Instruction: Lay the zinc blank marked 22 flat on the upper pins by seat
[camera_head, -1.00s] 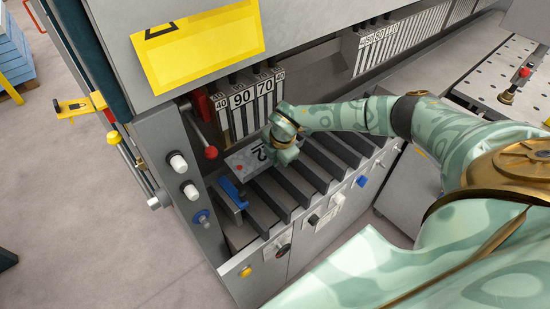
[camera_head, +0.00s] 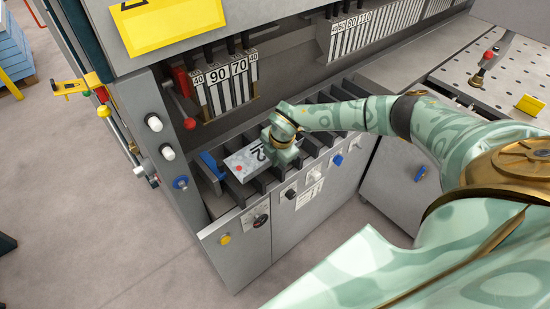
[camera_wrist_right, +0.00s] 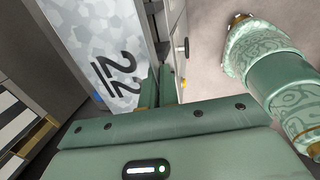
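The zinc blank marked 22 (camera_head: 243,163) is a grey mottled plate with a red dot at one end, above the dark slatted bed. My right gripper (camera_head: 284,155) is at its right end and moves together with it; its fingertips are mostly hidden in the head view. In the right wrist view the blank (camera_wrist_right: 95,40) fills the upper left, its black 22 readable, with its edge at the green fingers (camera_wrist_right: 148,92). I cannot tell whether it touches the slats. The upper pins cannot be made out. My left gripper is not in view.
The slatted bed (camera_head: 330,150) lies below the tool rack marked 90 and 70 (camera_head: 228,80). A blue piece (camera_head: 211,164) is just left of the blank. A red-knobbed lever (camera_head: 189,122) stands behind it. Knobs and switches line the front panel (camera_head: 290,215).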

